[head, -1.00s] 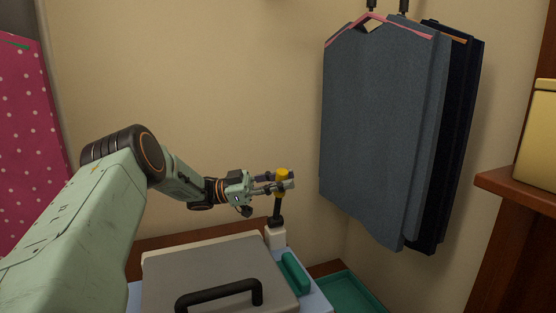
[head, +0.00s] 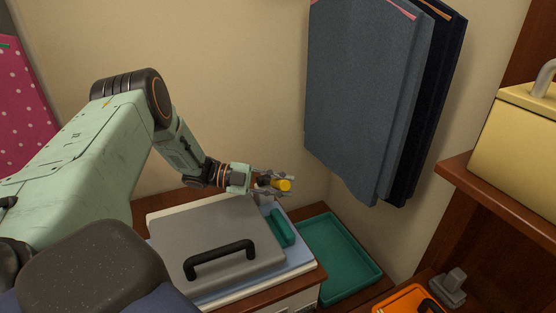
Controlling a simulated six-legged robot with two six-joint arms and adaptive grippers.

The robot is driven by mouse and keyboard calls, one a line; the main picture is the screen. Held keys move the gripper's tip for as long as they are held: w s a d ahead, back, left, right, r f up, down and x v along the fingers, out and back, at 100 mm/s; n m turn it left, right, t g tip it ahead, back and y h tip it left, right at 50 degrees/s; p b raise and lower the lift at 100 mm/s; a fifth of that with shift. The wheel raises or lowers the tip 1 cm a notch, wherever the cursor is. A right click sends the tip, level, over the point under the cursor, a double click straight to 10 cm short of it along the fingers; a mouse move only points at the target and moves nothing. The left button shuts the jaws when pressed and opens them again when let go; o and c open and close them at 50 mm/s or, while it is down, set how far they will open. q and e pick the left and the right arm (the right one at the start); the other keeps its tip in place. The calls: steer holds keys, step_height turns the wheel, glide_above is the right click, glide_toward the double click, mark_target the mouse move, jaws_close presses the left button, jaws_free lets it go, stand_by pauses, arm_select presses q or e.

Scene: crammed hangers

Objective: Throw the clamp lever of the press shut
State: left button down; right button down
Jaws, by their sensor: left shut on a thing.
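The press (head: 215,240) stands on a wooden cabinet at lower middle, with a flat grey lid and a black bar handle. My left gripper (head: 274,183) reaches in from the left and is shut on the lever at the knob. A teal bar (head: 281,228) lies along the right side of the lid. My right gripper is not in view.
Grey and dark garments (head: 365,100) hang above right. A green tray (head: 340,258) lies right of the press. A wooden shelf at right holds a yellow box (head: 515,145). An orange item (head: 410,300) is at lower right. A pink dotted cloth (head: 25,110) hangs at left.

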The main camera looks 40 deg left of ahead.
arm_select(q)
steer(key=shift+s+d+f+m+y+p, duration=0.15)
steer(key=shift+d+f+m+y+p, duration=0.2)
steer(key=shift+f, duration=0.2)
steer(key=shift+s+d+f+m+y+p, duration=0.15)
steer(key=shift+d+f+m+y+p, duration=0.15)
steer(key=shift+f, duration=0.25)
steer(key=shift+s+d+f+m+y+p, duration=0.1)
steer(key=shift+f+m+y+p, duration=0.25)
steer(key=shift+f+m, duration=0.45)
steer(key=shift+f, duration=0.15)
steer(key=c, duration=1.1)
jaws_free()
steer(key=shift+n, duration=0.25)
steer(key=v, duration=1.2)
